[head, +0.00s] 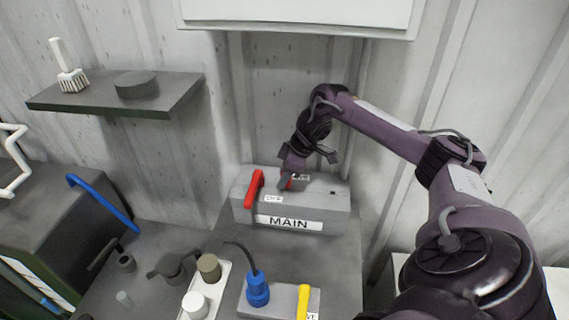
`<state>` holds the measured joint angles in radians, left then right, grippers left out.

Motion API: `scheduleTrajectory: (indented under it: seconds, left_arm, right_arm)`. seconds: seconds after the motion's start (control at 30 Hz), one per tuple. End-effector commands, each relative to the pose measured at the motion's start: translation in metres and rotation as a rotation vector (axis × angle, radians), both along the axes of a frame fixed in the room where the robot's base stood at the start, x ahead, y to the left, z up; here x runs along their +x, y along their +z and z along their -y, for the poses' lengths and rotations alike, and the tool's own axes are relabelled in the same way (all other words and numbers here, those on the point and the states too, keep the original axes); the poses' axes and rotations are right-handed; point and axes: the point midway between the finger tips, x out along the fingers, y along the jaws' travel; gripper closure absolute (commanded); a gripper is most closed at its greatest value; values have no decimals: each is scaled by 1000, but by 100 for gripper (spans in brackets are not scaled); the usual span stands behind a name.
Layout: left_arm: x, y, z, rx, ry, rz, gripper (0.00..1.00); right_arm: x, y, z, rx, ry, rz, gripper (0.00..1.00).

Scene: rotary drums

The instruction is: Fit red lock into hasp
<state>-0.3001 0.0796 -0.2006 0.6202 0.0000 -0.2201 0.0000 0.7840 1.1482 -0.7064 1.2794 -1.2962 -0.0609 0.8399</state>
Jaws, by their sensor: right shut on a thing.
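My right gripper (292,180) reaches down to the top of the grey box marked MAIN (335,208). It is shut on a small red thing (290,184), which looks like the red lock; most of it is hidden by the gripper. A red lever (254,190) stands on the left of the same box, to the left of the gripper. I cannot make out the hasp, nor whether the lock touches it. My left gripper is not in view.
In front are a blue plug (257,291) with a dark cable and a grey box with a yellow lever (303,301). A white tray (222,280) holds knobs. A wall shelf (180,97) is at the upper left, and a white cabinet (300,18) hangs above.

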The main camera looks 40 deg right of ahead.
Motion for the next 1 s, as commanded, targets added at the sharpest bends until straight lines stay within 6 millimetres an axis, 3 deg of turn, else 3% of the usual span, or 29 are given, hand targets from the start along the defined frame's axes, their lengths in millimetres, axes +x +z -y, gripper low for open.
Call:
scheduleTrajectory:
  seconds: [0.77, 0.8, 0.93, 1.0]
  left_arm:
    - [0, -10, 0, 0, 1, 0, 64]
    - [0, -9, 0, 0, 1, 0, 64]
    - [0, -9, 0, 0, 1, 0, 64]
    - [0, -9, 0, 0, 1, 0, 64]
  right_arm:
    - [0, -20, 0, 0, -1, 1, 85]
    - [0, -19, 0, 0, -1, 1, 55]
    - [0, -19, 0, 0, -1, 1, 38]
    - [0, -19, 0, 0, -1, 1, 35]
